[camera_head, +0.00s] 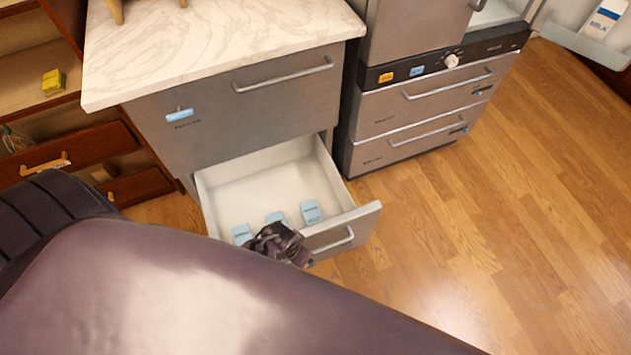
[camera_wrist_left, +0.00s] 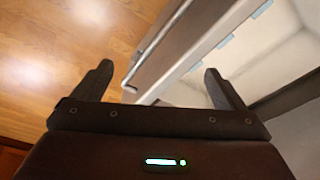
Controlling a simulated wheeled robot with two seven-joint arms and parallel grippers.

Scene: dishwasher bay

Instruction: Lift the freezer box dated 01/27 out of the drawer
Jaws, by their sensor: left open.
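The open drawer (camera_head: 205,196) is white inside and holds three light blue boxes in a row near its front: a left box (camera_head: 242,233), a middle box (camera_head: 275,217) and a right box (camera_head: 312,211). Their labels are too small to read, so I cannot tell which is dated 01/27. My left gripper (camera_head: 283,243) is by the drawer front, close to the left and middle boxes. In the left wrist view the left gripper (camera_wrist_left: 158,72) is open and empty, with the drawer front (camera_wrist_left: 185,45) between and beyond its fingers. My right gripper is not in view.
The drawer handle (camera_head: 333,241) sticks out in front. A closed drawer (camera_head: 240,110) and a marble counter (camera_head: 215,45) overhang the open drawer. A grey appliance (camera_head: 430,110) stands to the right. Wooden floor (camera_head: 500,220) at the right is clear.

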